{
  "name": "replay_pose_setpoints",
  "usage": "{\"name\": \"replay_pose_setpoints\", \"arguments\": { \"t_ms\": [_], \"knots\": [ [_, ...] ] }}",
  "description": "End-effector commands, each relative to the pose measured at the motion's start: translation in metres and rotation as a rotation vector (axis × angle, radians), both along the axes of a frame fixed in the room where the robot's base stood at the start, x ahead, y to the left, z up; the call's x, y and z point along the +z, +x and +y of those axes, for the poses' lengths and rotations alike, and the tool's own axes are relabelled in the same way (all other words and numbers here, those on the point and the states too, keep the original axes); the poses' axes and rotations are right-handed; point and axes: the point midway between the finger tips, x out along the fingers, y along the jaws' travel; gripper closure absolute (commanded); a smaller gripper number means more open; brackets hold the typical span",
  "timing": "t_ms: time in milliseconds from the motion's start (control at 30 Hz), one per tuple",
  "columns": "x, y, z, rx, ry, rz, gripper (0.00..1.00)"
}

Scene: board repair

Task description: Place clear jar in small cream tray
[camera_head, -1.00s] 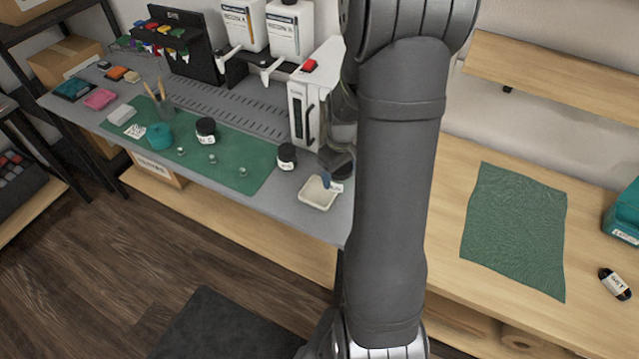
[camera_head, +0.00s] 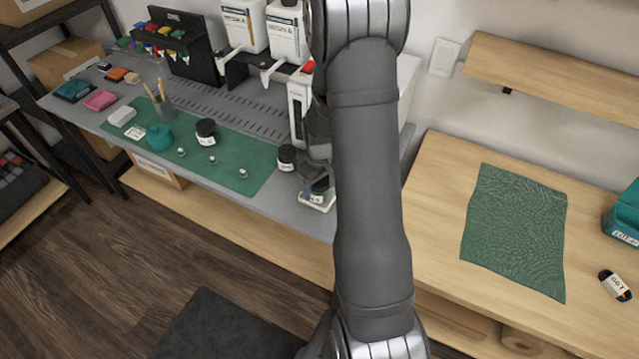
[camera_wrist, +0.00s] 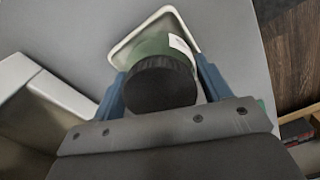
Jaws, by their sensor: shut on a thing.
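The jar (camera_wrist: 160,84) has a black lid, a greenish see-through body and a white label. It stands between the two blue fingers of my gripper (camera_wrist: 162,78), which is shut on it. The small cream tray (camera_wrist: 128,42) lies beyond the jar in the wrist view, its rim showing around the jar's far side. In the head view the tray (camera_head: 309,204) shows only partly, with the jar (camera_head: 320,186) over it and my arm covering the right side. I cannot tell whether the jar's base touches the tray.
A black-lidded jar (camera_head: 286,157) stands just left of the tray, and another (camera_head: 206,130) stands on the green mat (camera_head: 225,170) with small clear pieces. A white machine (camera_head: 298,112) stands behind the tray. The wooden bench (camera_head: 440,200) at right holds a green cloth (camera_head: 515,230).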

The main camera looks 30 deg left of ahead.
Motion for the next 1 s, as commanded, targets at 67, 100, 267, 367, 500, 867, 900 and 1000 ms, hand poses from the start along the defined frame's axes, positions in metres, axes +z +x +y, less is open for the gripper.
{"name": "replay_pose_setpoints", "arguments": {
  "t_ms": [67,100,267,367,500,867,900,1000],
  "knots": [
    [-0.001,0.000,0.000,0.000,-0.001,0.000,0.53],
    [-0.003,0.000,0.000,0.000,-0.001,0.000,0.53],
    [-0.003,0.000,0.000,0.000,0.000,0.000,0.08],
    [-0.003,0.000,0.000,0.000,0.000,0.000,0.08],
    [-0.003,0.000,0.000,0.000,0.000,0.000,0.08],
    [0.036,0.001,0.001,0.000,0.003,-0.004,0.08],
    [0.045,0.001,0.001,0.000,0.003,-0.005,0.08],
    [0.064,0.000,0.001,0.000,0.003,-0.005,0.08]
  ]
}}
